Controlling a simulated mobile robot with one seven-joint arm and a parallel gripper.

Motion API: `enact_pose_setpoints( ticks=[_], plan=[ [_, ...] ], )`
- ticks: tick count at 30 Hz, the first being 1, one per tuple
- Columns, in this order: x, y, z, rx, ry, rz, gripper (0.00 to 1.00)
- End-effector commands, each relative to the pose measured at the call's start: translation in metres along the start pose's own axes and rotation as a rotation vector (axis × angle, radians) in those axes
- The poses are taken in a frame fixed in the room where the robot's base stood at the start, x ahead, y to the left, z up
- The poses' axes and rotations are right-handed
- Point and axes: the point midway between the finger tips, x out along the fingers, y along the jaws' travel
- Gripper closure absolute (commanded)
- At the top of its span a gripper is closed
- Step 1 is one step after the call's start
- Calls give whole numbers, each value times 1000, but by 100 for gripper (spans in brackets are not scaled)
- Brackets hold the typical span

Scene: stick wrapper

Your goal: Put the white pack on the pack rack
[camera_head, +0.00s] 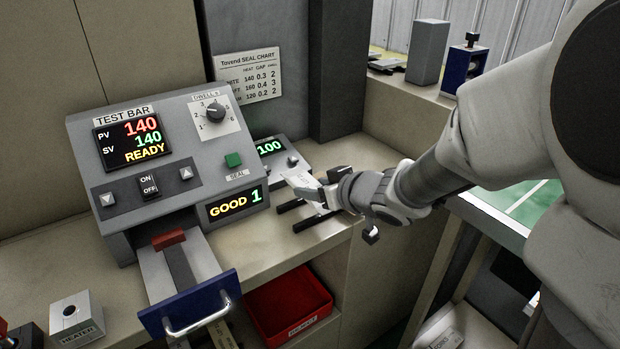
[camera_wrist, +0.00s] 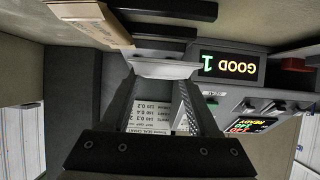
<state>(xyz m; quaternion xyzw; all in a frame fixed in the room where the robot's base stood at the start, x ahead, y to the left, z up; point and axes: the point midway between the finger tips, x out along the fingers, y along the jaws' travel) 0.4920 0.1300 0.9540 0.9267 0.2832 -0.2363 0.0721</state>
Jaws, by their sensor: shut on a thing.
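My gripper (camera_head: 322,193) is shut on the white pack (camera_head: 301,182), a thin pale packet, above the counter right of the test machine. In the wrist view, the white pack (camera_wrist: 165,69) lies across the tips of my gripper (camera_wrist: 164,83). Two dark parallel bars (camera_head: 291,206), which look like the pack rack, lie on the counter just below and beside the pack. Dark bars also show at the top of the wrist view (camera_wrist: 170,9). The pack appears above the bars; I cannot tell if it touches them. My gripper hides part of them.
The test machine (camera_head: 120,190) reads READY and GOOD 1, with its blue-fronted drawer (camera_head: 188,303) pulled out. A small display reading 100 (camera_head: 270,147) stands behind the bars. A red reject bin (camera_head: 290,304) sits below the counter edge. The heater block (camera_head: 76,318) is at front left.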

Motion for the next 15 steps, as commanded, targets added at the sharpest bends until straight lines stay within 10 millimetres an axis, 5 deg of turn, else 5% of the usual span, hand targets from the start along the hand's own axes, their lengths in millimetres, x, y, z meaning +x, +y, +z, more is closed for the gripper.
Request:
enact_pose_setpoints(
  ticks=[8,15],
  plan=[
    [16,-9,8,0,0,0,99],
    [32,-9,36,1,-1,-1,99]
  ],
)
